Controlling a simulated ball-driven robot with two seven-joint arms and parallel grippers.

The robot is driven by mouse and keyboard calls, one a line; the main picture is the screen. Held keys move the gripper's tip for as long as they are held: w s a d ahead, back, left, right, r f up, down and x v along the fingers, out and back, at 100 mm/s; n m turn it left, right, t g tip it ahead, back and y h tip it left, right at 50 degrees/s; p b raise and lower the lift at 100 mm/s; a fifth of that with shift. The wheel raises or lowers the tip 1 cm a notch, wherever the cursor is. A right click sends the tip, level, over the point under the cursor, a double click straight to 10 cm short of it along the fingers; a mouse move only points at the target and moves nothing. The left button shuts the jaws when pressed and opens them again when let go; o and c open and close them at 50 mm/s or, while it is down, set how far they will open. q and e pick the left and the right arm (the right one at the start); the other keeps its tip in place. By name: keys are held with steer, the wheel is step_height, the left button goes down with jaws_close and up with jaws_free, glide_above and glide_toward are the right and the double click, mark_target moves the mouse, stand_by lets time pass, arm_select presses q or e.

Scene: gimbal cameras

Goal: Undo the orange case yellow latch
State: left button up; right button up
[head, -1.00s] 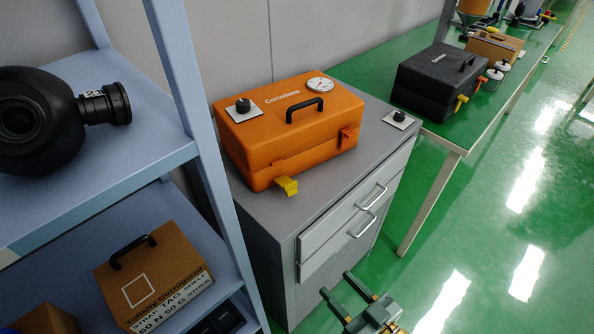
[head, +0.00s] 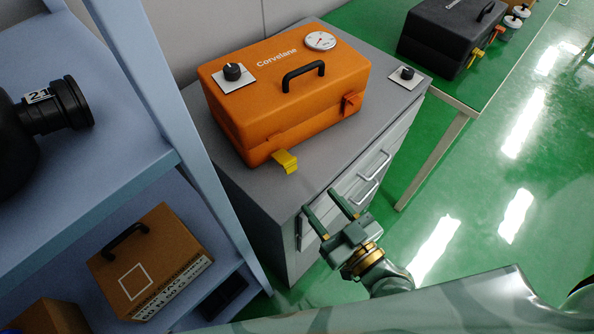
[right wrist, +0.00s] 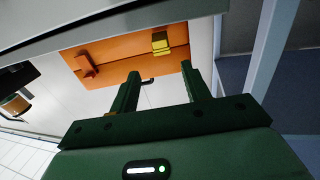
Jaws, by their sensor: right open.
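The orange case (head: 290,88) stands closed on the grey cabinet, with a black handle on its lid. Its yellow latch (head: 285,161) sits at the lower left of the front face and sticks outward. A second, orange latch (head: 351,104) is at the front right. In the right wrist view the case (right wrist: 130,55) shows beyond the fingers, with the yellow latch (right wrist: 160,42) above and between them. My right gripper (head: 330,212) is open and empty, in front of the cabinet, below and right of the yellow latch, apart from it. My left gripper is out of view.
The grey cabinet (head: 240,190) has drawers with bar handles on its front. A blue shelf (head: 130,190) with a cardboard box (head: 150,262) stands close at left. A black case (head: 450,35) is on the green table at right. A black knob (head: 407,74) sits on the cabinet's right corner.

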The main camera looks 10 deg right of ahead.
mark_target(292, 170)
steer(key=x, duration=0.8)
steer(key=shift+w+a+b, duration=0.1)
steer(key=shift+w+b, duration=0.15)
steer(key=shift+b, duration=0.15)
steer(key=shift+w+a, duration=0.2)
steer(key=shift+w, duration=0.15)
steer(key=c, duration=0.9)
steer(key=shift+o, duration=0.2)
steer(key=f+t+b, duration=0.1)
steer(key=b, duration=0.2)
steer(key=shift+f+b, duration=0.25)
steer(key=shift+b, duration=0.1)
steer(key=shift+y, duration=0.4)
steer(key=shift+r, duration=0.3)
